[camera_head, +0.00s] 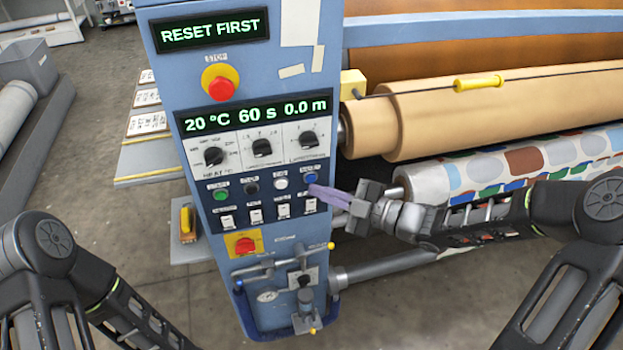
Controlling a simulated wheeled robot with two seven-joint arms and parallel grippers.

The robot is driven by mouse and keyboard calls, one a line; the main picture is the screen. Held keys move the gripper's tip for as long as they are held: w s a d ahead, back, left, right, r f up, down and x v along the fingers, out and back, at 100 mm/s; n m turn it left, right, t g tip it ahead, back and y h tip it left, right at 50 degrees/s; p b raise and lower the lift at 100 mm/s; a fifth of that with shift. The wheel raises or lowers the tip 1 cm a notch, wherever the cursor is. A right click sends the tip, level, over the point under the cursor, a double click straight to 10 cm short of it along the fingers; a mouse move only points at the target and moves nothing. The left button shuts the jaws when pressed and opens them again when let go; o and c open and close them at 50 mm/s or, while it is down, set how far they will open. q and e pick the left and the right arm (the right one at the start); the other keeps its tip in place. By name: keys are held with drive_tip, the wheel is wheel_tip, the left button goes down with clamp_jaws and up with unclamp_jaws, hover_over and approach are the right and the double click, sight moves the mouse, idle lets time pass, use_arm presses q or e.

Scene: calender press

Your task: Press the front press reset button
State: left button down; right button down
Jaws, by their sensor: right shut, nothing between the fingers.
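The blue control column (275,120) of the press stands in the middle of the head view. Its upper display (211,31) reads "RESET FIRST". A row of small round buttons crosses the panel: green (221,194), black (251,188), white (281,183) and blue (311,179) at the right end. The small labels above them are too blurred to read surely. My right gripper (314,190) is shut and empty, its purple fingertips just below the blue button. I cannot tell whether they touch it. My left gripper is out of view; only my left arm shows.
A red stop button (221,89) on a yellow base sits above the lower display (252,115). Another red button (245,245) is lower down. A tan roller (480,108) and a patterned fabric roll (510,165) lie to the right. Grey floor is open at lower left.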

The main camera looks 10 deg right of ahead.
drive_tip(key=shift+w, duration=0.2)
drive_tip(key=shift+w, duration=0.25)
drive_tip(key=shift+w+b, duration=0.3)
drive_tip(key=shift+w, duration=0.05)
idle(0.8)
drive_tip(key=shift+s, duration=0.8)
drive_tip(key=shift+s, duration=0.15)
drive_tip(key=s, duration=0.4)
drive_tip(key=shift+s+d+p, duration=0.15)
drive_tip(key=shift+s+p, duration=0.2)
drive_tip(key=shift+p, duration=0.05)
idle(0.7)
